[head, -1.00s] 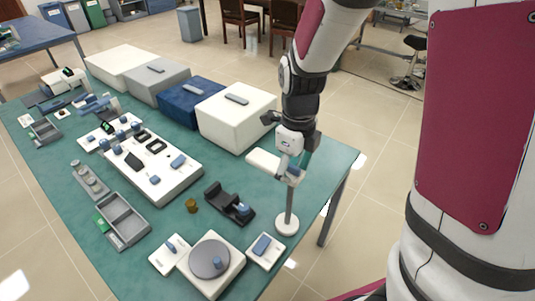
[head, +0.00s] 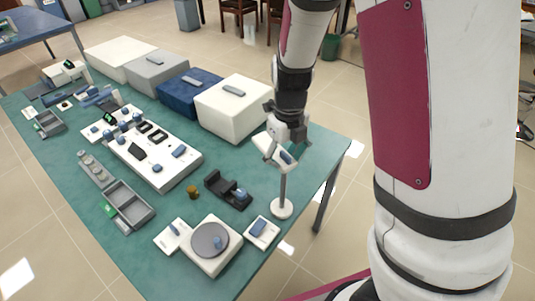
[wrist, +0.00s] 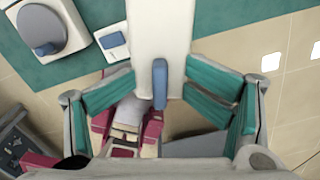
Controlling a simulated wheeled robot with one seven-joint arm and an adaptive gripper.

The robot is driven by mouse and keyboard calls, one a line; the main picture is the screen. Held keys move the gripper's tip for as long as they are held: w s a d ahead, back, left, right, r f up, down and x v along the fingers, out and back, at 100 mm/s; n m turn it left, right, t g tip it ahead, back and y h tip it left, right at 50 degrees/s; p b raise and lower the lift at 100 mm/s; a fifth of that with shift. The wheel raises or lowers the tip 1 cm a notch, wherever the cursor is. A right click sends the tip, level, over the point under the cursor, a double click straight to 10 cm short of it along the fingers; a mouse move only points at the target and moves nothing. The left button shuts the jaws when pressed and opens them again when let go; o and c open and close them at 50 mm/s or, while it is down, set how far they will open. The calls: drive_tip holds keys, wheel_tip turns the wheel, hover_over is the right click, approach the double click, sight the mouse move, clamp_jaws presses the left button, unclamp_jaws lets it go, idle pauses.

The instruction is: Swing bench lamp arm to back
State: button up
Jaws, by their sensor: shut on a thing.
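The bench lamp stands near the right edge of the green bench, with a round white base (head: 281,208) and a thin grey pole (head: 283,187). Its white lamp arm (head: 262,141) sits on top of the pole and slants toward the upper left, toward the white box. My gripper (head: 286,151) is above the lamp arm and partly hides it.
A white box (head: 233,110) stands just left of and behind the lamp arm. A black holder (head: 228,190), a small switch plate (head: 262,232) and a white unit with a grey disc (head: 210,240) lie near the pole. The bench's right edge is close.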

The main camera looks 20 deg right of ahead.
drive_tip(key=m+p, duration=0.2)
drive_tip(key=m, duration=0.1)
drive_tip(key=shift+s+f, duration=0.1)
drive_tip(key=shift+s, duration=0.25)
drive_tip(key=shift+w+m+p, duration=0.1)
drive_tip(key=shift+m+p, duration=0.3)
drive_tip(key=shift+m, duration=0.3)
drive_tip(key=shift+f, duration=0.1)
drive_tip(key=shift+m+p, duration=0.55)
drive_tip(key=shift+m, duration=0.15)
drive_tip(key=m+p, duration=0.1)
drive_tip(key=m, duration=0.2)
drive_tip(key=shift+m+p, duration=0.3)
drive_tip(key=shift+m, duration=0.5)
